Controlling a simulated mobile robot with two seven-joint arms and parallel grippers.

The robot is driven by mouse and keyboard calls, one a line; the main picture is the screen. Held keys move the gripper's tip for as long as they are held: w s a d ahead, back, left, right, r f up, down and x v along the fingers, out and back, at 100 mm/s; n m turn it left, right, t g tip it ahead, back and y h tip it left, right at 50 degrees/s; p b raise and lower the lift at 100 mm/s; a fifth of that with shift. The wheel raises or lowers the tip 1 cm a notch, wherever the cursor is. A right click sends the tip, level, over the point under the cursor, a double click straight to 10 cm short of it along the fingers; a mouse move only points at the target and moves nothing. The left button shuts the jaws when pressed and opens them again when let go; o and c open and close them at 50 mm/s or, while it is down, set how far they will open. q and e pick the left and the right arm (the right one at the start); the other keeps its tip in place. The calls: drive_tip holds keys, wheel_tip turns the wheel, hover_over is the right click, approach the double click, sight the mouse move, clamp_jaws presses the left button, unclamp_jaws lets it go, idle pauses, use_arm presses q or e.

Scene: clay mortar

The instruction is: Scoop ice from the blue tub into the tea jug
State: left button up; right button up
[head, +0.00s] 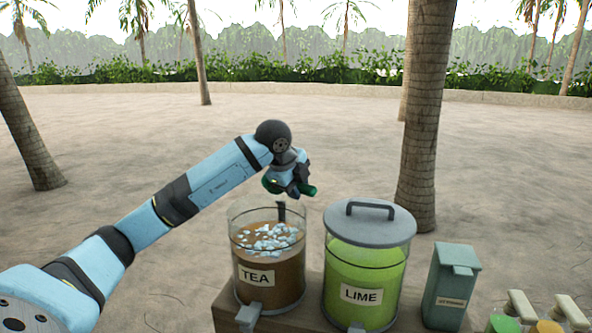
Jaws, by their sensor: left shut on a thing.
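The tea jug (254,292) is a clear, lidless container of brown tea labelled TEA. Pale ice pieces (268,238) float on the tea. My left gripper (289,187) is above the back right part of the jug's rim, shut on a dark green handle (309,190). The handle sticks out on both sides of the fingers; I cannot tell the whole shape of what it belongs to. A small dark piece (281,211) shows below the gripper at the jug's far rim. The blue tub and my right gripper are out of view.
A lidded lime jug (363,279) stands close to the right of the tea jug on a wooden surface (312,314). Further right are a teal box (452,287), pale wooden-looking pieces (522,306) and small green and yellow items. Open sand lies behind, with a palm trunk (418,130).

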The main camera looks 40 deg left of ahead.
use_arm(q)
drive_tip(key=g+p, duration=0.1)
drive_tip(key=p, duration=0.2)
drive_tip(key=r+g+p, duration=0.1)
drive_tip(key=g+p, duration=0.1)
drive_tip(key=p, duration=0.2)
drive_tip(key=shift+w, duration=0.2)
drive_tip(key=g+p, duration=0.1)
drive_tip(key=p, duration=0.1)
drive_tip(key=shift+r+p, duration=0.3)
drive_tip(key=shift+r, duration=0.05)
drive_tip(key=shift+r+g+h+p, duration=0.1)
drive_tip(key=shift+g+h+p, duration=0.2)
drive_tip(key=shift+g, duration=0.2)
drive_tip(key=shift+b, duration=0.35)
drive_tip(key=shift+g, duration=0.5)
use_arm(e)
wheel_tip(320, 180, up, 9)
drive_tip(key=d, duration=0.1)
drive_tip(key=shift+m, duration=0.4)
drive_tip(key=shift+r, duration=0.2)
